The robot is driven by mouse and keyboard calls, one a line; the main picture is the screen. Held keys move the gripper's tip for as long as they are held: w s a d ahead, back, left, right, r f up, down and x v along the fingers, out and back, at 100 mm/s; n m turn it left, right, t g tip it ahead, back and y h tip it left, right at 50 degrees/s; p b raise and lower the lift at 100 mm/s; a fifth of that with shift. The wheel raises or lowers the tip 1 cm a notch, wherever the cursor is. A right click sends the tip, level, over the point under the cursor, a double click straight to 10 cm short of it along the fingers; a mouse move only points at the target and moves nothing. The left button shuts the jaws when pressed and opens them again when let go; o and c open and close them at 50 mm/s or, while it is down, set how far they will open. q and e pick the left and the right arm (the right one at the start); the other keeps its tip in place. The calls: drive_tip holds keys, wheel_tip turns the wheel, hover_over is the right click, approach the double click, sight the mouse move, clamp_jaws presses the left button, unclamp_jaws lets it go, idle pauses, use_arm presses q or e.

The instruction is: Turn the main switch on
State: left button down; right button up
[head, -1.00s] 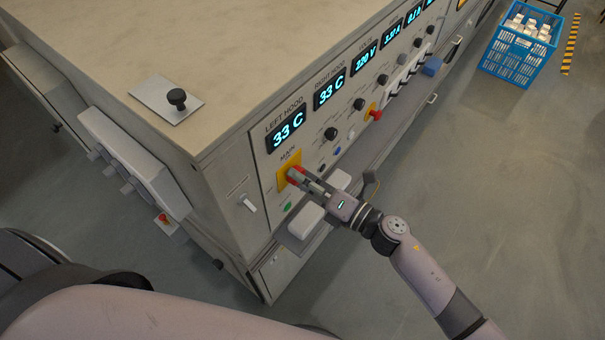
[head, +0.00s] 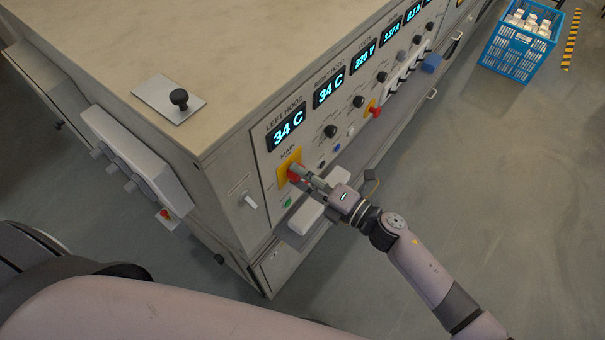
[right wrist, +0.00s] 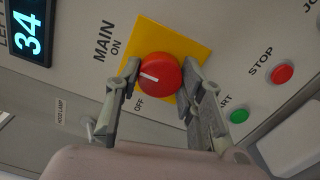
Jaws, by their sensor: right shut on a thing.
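The main switch is a red round knob (right wrist: 158,73) on a yellow plate (right wrist: 184,42), with ON and OFF printed beside it. Its white mark points to the left in the right wrist view, between the two labels. My right gripper (right wrist: 161,74) is shut on the knob, one finger on each side. In the head view the yellow plate (head: 284,168) is at the left end of the panel, and my right gripper (head: 302,175) reaches it from the right and partly hides the knob. My left gripper is out of view.
A green START button (right wrist: 239,115) and a red STOP button (right wrist: 283,73) are near the switch. A red knob (head: 374,111) is further along the panel. Lit displays (head: 286,130) run above. A blue crate (head: 521,48) stands on the floor; open floor lies to the right.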

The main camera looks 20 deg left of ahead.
drive_tip(key=shift+w+r, duration=0.1)
drive_tip(key=o, duration=1.1)
drive_tip(key=shift+o, duration=0.2)
drive_tip(key=v, duration=1.2)
